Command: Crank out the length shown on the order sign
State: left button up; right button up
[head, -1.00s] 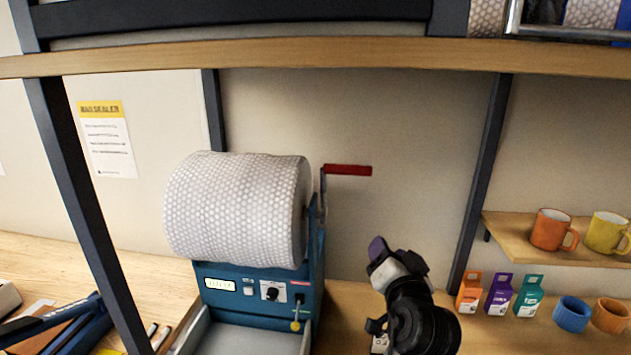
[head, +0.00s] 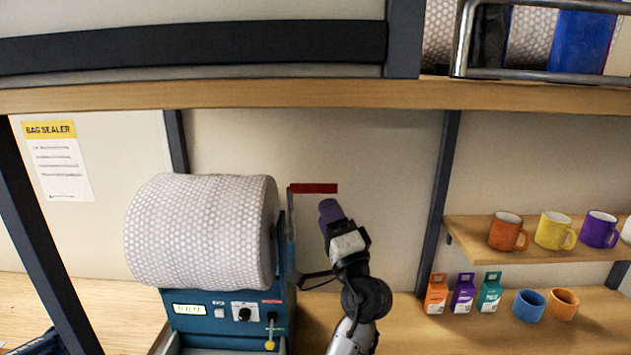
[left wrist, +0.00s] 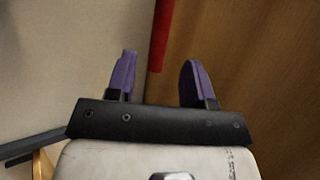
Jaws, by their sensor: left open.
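The bubble-wrap dispenser (head: 184,297) is a blue machine with a big white bubble roll (head: 200,230) on top. Its crank has a red handle (head: 313,188) sticking out to the right at the top. My left gripper (head: 330,211), with purple fingers, is just below and right of the handle, apart from it. In the left wrist view the open fingers (left wrist: 158,80) show nothing between their tips, and the red handle (left wrist: 160,35) is beyond them. The dispenser's small display (head: 201,310) is lit but too blurred to read. No order sign and no right gripper show.
A wooden shelf (head: 250,95) runs across above the machine. A dark post (head: 437,210) stands right of my arm. Beyond it are mugs (head: 508,231) on a small shelf and small cartons (head: 463,294) below. A bag sealer notice (head: 57,160) hangs at left.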

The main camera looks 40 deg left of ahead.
aim_at(316, 189)
pick_arm(q)
jog(key=shift+p+x, duration=1.15)
jog(key=shift+x, duration=2.45)
jog(key=c, duration=0.4)
grip_shut()
